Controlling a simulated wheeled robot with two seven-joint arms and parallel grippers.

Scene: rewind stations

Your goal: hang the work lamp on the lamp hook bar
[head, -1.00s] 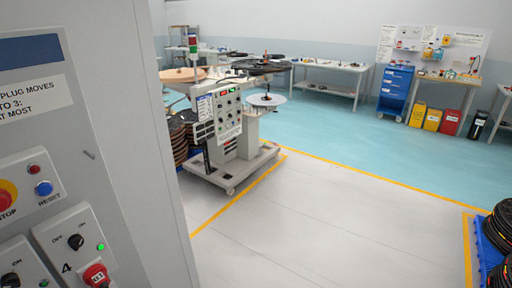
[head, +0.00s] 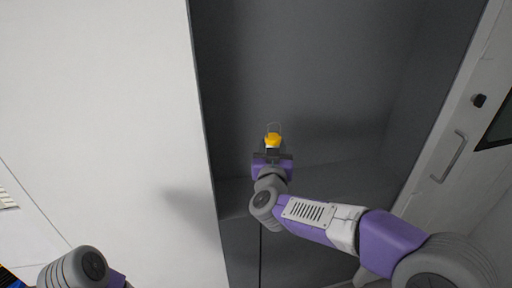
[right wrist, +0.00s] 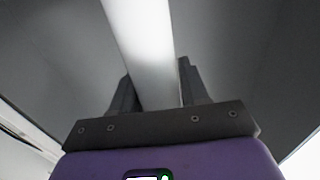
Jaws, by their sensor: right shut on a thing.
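The work lamp (head: 273,140) shows a yellow top with a thin wire loop above it, in front of a dark grey surface in the head view. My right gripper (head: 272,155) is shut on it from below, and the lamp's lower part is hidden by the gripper. In the right wrist view, a pale long strip of the lamp (right wrist: 143,45) runs up from between the fingers of the gripper (right wrist: 157,90). I cannot make out the lamp hook bar in either view. My left gripper is out of view; only part of that arm shows at bottom left.
A dark grey recess (head: 310,60) surrounds the lamp. A white panel (head: 100,110) stands along its left side. At the right is a pale grey door (head: 425,185) with a handle (head: 450,157).

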